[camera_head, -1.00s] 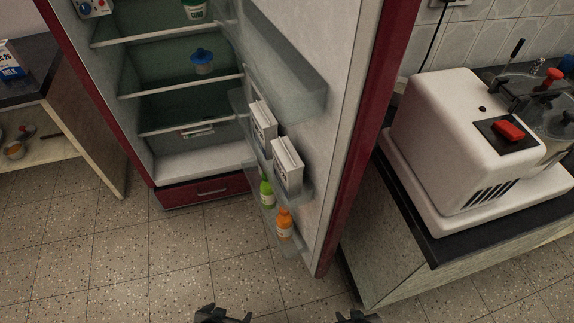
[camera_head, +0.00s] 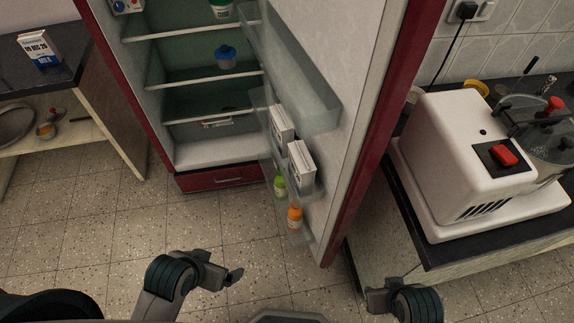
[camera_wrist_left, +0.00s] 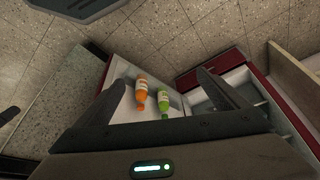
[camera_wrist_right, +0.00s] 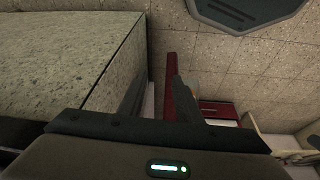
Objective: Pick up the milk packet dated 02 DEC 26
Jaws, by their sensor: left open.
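Two white milk packets stand in the fridge door rack in the head view: a farther one (camera_head: 281,122) and a nearer one (camera_head: 301,160). I cannot read a date on either. A blue-and-white packet (camera_head: 40,48) stands on the dark counter at the left; its label shows a date ending in DEC 26, but the day is too small to be sure. My left gripper (camera_head: 236,277) is low in front of the fridge, apart from all packets; the left wrist view shows its fingers (camera_wrist_left: 155,75) spread and empty. My right gripper (camera_wrist_right: 160,78) has its fingers apart, with nothing between them.
The fridge door (camera_head: 375,120) stands open. A green bottle (camera_head: 280,186) and an orange bottle (camera_head: 295,217) sit in its lowest rack. A white machine (camera_head: 460,150) occupies the right counter. The tiled floor (camera_head: 100,220) before the fridge is clear.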

